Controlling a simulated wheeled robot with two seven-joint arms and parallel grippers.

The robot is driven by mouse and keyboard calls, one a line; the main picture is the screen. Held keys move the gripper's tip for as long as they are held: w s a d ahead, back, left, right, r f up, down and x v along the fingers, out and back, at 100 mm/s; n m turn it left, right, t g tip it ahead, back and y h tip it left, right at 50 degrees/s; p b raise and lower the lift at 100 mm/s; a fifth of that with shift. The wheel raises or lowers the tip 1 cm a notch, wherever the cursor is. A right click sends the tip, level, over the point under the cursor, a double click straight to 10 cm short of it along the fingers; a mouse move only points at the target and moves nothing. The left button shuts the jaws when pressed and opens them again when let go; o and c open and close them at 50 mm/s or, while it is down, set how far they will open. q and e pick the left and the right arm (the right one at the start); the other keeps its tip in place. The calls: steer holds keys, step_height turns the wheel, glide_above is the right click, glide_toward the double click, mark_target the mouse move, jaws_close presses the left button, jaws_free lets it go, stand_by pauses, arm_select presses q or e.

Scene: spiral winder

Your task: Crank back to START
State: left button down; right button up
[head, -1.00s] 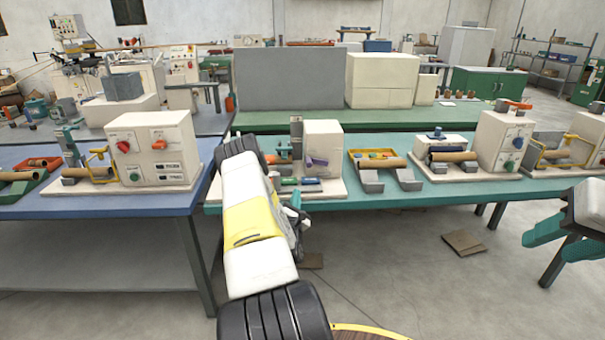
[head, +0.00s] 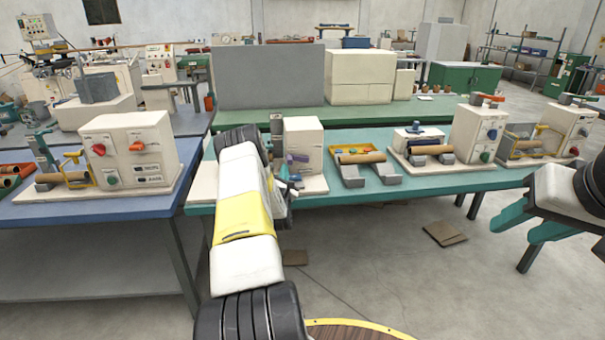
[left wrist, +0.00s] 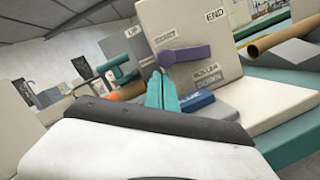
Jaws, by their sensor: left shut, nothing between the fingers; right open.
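The white winder box (head: 304,137) with a purple crank lever (head: 298,158) stands at the left end of the teal table. In the left wrist view the purple lever (left wrist: 185,55) lies nearly level on the box face (left wrist: 205,72), below the START label (left wrist: 163,38). The END label (left wrist: 214,15) is up to the right. My left gripper (left wrist: 164,90) is shut and empty, its teal fingers pointing up just below the lever, apparently apart from it. In the head view my arm largely hides it. My right gripper (head: 513,235) is open and empty, in front of the table.
A blue part (left wrist: 198,101) lies beside the left fingers, near the ROLLER DOWN label. A cardboard roll on grey supports (head: 362,157) and another white machine (head: 478,136) stand to the right. A blue table (head: 100,209) is at left. Flat cardboard (head: 445,233) lies on the floor.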

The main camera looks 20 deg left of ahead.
arm_select(q)
steer(key=shift+d+r, duration=0.15)
steer(key=shift+r, duration=0.05)
steer(key=shift+w+d+r+m, duration=0.2)
steer(key=shift+r+m, duration=0.3)
steer(key=shift+r, duration=0.1)
steer(key=shift+f, duration=0.15)
